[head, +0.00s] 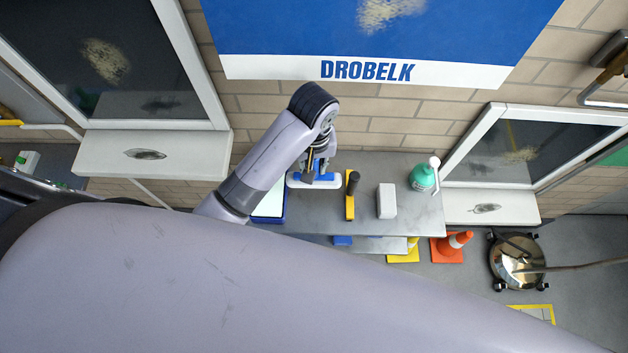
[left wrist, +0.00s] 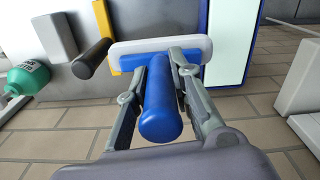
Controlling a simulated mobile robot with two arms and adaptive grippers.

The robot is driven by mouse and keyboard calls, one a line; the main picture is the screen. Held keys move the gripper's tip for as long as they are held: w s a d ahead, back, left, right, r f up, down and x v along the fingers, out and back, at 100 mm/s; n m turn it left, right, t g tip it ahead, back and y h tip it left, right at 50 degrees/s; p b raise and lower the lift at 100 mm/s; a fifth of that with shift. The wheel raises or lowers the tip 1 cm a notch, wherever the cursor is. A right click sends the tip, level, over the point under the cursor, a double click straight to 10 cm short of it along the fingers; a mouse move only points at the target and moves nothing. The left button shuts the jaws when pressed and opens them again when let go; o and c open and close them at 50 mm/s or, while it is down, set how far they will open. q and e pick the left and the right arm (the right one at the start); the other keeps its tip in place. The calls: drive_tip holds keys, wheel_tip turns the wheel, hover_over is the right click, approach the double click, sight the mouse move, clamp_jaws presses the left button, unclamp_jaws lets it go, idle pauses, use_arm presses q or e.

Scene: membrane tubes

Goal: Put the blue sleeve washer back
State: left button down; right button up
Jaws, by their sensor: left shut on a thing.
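The blue sleeve washer has a blue handle and a white sleeve head. In the left wrist view the washer (left wrist: 160,115) shows its handle pointing toward the camera, between the two fingers of my left gripper (left wrist: 161,72). The gripper is shut on it. In the head view my left gripper (head: 318,160) is over the grey table, with the washer's white head (head: 298,182) under it. I cannot tell whether the head touches the table. My right gripper is not in view.
On the grey table (head: 405,222) are a blue-rimmed white tray (head: 270,206), a yellow tool with a black handle (head: 350,207), a white block (head: 387,201) and a green bottle (head: 422,179). A brick wall is behind.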

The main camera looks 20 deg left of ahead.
use_arm(q)
wheel_tip(320, 180, down, 4)
drive_tip(key=shift+a+f+p, duration=0.1)
drive_tip(key=shift+f+p, duration=0.15)
drive_tip(key=shift+p, duration=0.25)
drive_tip(key=shift+f+p, duration=0.3)
drive_tip(key=shift+f, duration=1.9)
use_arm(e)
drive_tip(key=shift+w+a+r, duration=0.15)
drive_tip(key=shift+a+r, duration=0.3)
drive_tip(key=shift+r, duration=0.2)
use_arm(q)
drive_tip(key=c, duration=1.4)
unclamp_jaws()
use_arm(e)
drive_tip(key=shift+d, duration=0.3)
use_arm(q)
wheel_tip(320, 180, up, 9)
drive_tip(key=shift+w+f+b, duration=0.1)
drive_tip(key=shift+f+b, duration=0.05)
drive_tip(key=shift+b, duration=0.5)
drive_tip(key=shift+r+p, duration=0.55)
drive_tip(key=shift+r, duration=1.15)
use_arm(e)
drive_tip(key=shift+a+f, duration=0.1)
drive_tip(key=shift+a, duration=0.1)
use_arm(q)
drive_tip(key=shift+f, duration=0.1)
